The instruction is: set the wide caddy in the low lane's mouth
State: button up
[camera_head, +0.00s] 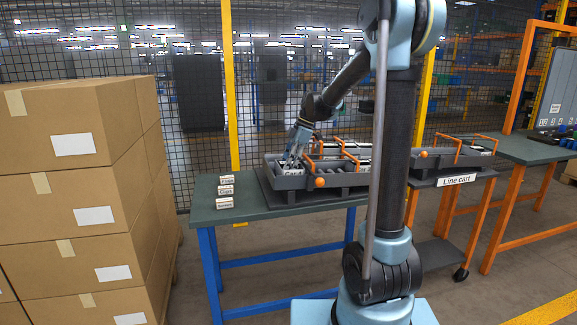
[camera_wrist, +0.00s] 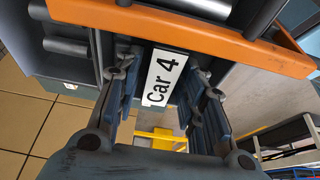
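A grey caddy (camera_head: 288,181) with orange handles stands on the left workbench, partly hidden behind my arm. I cannot tell whether it is the wide caddy or where one caddy ends and another begins. My gripper (camera_head: 292,160) is at its left end, pointing down. An orange bar (camera_wrist: 190,38) crosses above the label. Contact is unclear. I cannot make out the low lane's mouth.
Small labelled blocks (camera_head: 226,190) sit at the left of the workbench (camera_head: 265,212). Stacked cartons (camera_head: 75,190) stand on the left. The line cart (camera_head: 428,181), carrying a grey tray with orange handles (camera_head: 458,158), is right of my arm. Mesh fencing stands behind.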

dwell(0.3)
jog(key=v, duration=1.2)
jog(key=shift+w, duration=0.1)
dwell(0.8)
jog(key=s+d+f+m+t+h, duration=0.1)
jog(key=s+d+f+m, duration=0.4)
jog(key=s, duration=0.6)
jog(key=s+d+f+m+t+h, duration=0.1)
jog(key=s+d+f+m+h, duration=0.1)
jog(key=s+d+f+m, duration=0.4)
jog(key=s+d+f+m+t+h, duration=0.1)
jog(key=s+d+f+m, duration=0.5)
jog(key=s+f+m, duration=0.4)
jog(key=s+f, duration=0.1)
jog(key=s, duration=0.5)
jog(key=shift+f, duration=0.35)
